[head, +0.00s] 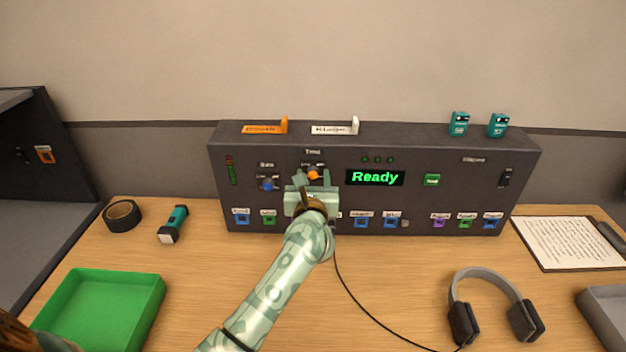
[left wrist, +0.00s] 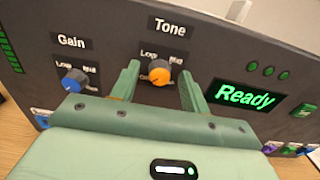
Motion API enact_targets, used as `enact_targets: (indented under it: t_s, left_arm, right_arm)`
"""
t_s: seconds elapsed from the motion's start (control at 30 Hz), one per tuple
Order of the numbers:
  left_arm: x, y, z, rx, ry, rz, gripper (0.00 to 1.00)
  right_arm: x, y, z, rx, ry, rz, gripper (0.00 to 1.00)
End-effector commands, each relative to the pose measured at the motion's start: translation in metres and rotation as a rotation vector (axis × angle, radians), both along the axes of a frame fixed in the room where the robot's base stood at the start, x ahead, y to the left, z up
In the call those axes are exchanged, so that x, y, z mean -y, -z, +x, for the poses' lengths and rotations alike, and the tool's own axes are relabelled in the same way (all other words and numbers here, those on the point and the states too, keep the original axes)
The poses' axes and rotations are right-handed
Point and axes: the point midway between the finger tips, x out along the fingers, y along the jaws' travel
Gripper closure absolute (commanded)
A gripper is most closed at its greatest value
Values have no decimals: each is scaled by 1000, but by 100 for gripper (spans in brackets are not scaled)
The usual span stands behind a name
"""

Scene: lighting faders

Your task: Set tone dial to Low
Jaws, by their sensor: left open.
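The tone dial (left wrist: 159,72) is an orange knob under the label "Tone" on the dark panel (head: 290,142). Small "Low" and "Mid" marks sit above it, and the lower marking is partly hidden. It also shows in the head view (head: 313,175), just beyond my gripper. My left gripper (left wrist: 160,80) is open, with one green finger on each side of the dial. I cannot tell whether the fingers touch it. The left gripper (head: 312,178) hides the panel below the dial in the head view. My right gripper is not in view.
A blue gain dial (left wrist: 74,81) sits left of the tone dial. A "Ready" display (head: 375,177) is to its right. Coloured buttons line the panel's lower edge. A green tray (head: 150,300), tape roll (head: 122,214), flashlight (head: 174,224) and headphones (head: 490,300) lie on the table.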

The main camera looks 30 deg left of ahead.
Motion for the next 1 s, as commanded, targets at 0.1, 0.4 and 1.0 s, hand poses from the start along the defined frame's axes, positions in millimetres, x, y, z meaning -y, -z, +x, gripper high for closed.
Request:
enact_targets:
  t_s: [0.1, 0.4, 1.0]
  left_arm:
    - [0, 0, 1, 0, 0, 0, 54]
    - [0, 0, 0, 0, 0, 0, 99]
    - [1, -4, 0, -84, 1, 172, 99]
  right_arm:
    - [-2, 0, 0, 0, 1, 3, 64]
    - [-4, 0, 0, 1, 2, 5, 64]
    - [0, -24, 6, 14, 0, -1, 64]
